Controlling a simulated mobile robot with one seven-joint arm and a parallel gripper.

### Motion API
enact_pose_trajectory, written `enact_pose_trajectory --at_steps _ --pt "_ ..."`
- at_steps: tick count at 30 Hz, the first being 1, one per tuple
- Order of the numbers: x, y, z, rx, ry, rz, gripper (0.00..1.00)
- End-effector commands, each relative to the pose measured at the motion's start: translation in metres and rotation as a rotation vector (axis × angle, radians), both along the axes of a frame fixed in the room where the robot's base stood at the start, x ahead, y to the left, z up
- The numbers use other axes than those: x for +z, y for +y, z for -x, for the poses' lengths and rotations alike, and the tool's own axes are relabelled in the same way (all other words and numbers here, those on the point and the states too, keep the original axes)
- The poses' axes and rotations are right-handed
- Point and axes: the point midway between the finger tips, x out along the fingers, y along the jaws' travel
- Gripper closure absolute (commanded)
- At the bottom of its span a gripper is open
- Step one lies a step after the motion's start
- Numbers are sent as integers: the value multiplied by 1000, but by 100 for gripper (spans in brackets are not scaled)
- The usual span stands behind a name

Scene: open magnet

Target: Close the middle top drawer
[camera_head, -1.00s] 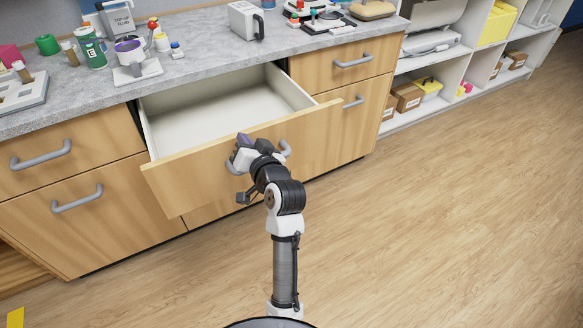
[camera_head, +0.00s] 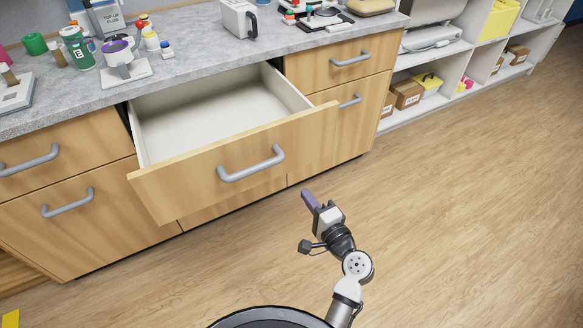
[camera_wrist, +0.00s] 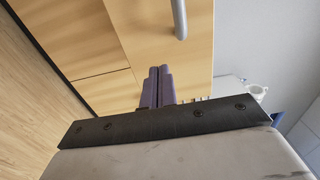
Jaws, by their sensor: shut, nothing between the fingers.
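The middle top drawer (camera_head: 200,187) stands pulled well out, its empty white inside (camera_head: 215,117) showing. Its grey bar handle (camera_head: 251,164) is free, with nothing on it. My gripper (camera_head: 308,197) is shut and empty, in front of and to the lower right of the drawer front, apart from it. In the wrist view the purple fingertips (camera_wrist: 158,72) are together, with the wood front (camera_wrist: 165,35) and a grey handle (camera_wrist: 180,18) beyond them.
Closed drawers flank the open one. White shelves (camera_head: 435,75) stand at the right. The wood floor (camera_head: 470,200) is clear.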

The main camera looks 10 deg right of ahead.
Motion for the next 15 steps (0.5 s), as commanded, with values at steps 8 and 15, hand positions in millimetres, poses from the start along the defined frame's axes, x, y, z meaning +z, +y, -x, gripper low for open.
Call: enact_pose_trajectory --at_steps 8,15 --pt "5 15 -43 6 -3 0 100" --pt "5 30 -92 5 -3 1 100"
